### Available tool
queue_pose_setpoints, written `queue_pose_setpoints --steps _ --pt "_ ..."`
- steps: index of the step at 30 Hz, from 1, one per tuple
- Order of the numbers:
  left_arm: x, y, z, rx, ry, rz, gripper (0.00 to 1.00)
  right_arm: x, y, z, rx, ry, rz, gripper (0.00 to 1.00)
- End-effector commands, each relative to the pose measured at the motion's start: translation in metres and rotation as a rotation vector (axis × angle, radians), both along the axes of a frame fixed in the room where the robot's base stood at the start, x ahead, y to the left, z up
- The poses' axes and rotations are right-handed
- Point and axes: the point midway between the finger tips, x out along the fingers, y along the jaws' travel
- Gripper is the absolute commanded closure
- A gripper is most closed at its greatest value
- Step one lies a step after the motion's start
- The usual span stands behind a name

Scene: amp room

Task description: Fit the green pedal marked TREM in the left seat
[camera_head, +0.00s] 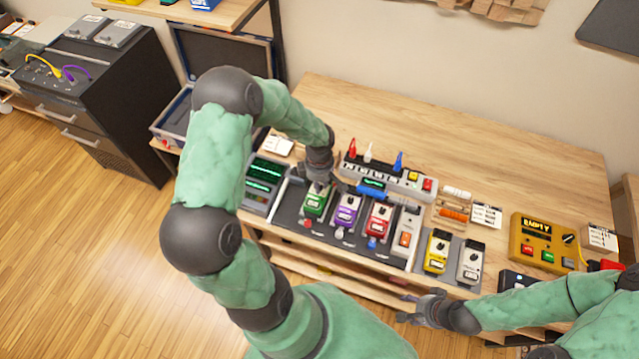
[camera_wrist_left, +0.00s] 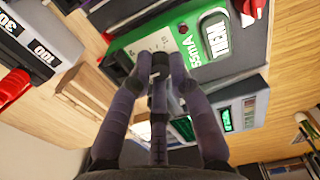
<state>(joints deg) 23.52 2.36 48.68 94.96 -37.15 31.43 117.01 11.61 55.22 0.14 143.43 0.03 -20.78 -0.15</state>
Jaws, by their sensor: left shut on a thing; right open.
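The green pedal (camera_head: 315,202) is at the left end of a dark pedal board (camera_head: 288,218), left of a purple pedal (camera_head: 346,209) and a red pedal (camera_head: 378,218). Its TREM and 55mA labels show in the left wrist view (camera_wrist_left: 190,42). My left gripper (camera_head: 319,184) is over its far part; in the left wrist view the fingers (camera_wrist_left: 160,68) are closed together on it. The left seat is mostly hidden under the pedal, so I cannot tell whether it sits fully down. My right gripper (camera_head: 422,306) is open and empty by the table's front edge.
A grey unit with green displays (camera_head: 264,180) stands close on the left. Behind the board is a grey strip with coloured plugs (camera_head: 385,172). The table's back is clear.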

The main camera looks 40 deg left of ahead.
Motion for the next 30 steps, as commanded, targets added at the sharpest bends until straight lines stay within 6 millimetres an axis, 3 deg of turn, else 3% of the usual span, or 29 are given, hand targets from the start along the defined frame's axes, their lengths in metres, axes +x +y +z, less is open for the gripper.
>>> queue_pose_setpoints --steps 30 --pt "0.001 0.0 -0.008 0.001 -0.002 0.0 1.0 0.0 0.0 -0.014 0.0 0.0 0.0 0.46"
